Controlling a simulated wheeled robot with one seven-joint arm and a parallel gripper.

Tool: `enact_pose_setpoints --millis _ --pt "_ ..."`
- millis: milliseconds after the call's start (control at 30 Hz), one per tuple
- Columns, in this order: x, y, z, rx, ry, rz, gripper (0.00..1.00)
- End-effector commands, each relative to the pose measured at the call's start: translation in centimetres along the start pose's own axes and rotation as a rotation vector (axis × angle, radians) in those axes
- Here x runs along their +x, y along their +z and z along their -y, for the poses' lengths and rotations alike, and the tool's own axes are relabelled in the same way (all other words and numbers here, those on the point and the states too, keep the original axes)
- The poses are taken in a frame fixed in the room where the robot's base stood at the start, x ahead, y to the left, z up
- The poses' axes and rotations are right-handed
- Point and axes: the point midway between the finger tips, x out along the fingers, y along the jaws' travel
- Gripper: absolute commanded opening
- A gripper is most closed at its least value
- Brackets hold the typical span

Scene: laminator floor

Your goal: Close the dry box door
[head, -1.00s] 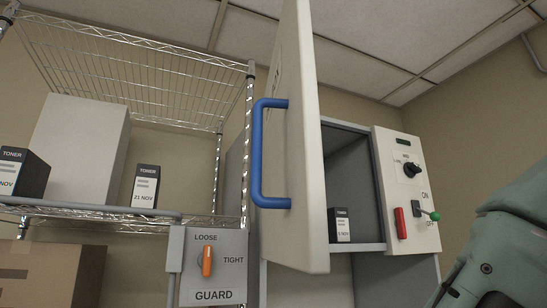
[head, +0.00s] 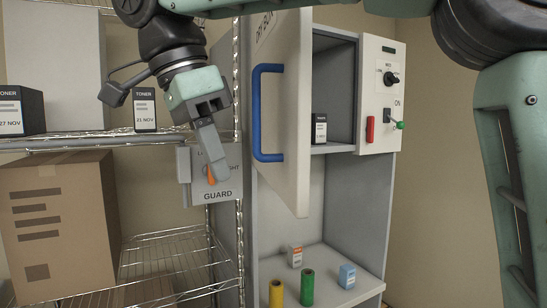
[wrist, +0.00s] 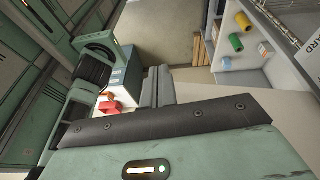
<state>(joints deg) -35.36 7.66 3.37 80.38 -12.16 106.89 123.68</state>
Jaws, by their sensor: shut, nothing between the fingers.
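The dry box door (head: 292,120) is a pale panel that stands open, swung out toward me from the left side of the dry box (head: 333,85). Its blue bar handle (head: 256,115) is upright on its outer face. The grey compartment is open to view on the door's right. My gripper (head: 218,172) points down to the left of the handle, apart from it, in front of the guard panel (head: 222,190). Its fingers are shut with nothing between them.
A wire shelf (head: 170,265) with a cardboard box (head: 60,215) and toner boxes (head: 145,110) stands left. A control panel (head: 379,95) is right of the compartment. Yellow (head: 276,293) and green (head: 307,287) rolls and small boxes stand below the door.

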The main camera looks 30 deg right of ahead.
Motion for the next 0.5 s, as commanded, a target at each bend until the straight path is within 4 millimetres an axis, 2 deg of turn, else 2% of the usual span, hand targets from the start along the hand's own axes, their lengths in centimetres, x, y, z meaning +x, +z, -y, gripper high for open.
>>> enact_pose_setpoints --millis 33,100,200,333,500 --pt "-2.2 -0.9 -0.1 0.087 0.002 -0.014 0.00" --pt "-3.7 -1.8 -0.2 0.193 0.007 -0.030 0.00" --pt "-4.7 -2.4 -0.4 0.284 0.011 -0.047 0.00" --pt "-4.5 -2.6 -0.4 0.320 0.012 -0.052 0.00" --pt "-2.5 -2.6 -0.4 0.319 0.012 -0.052 0.00"
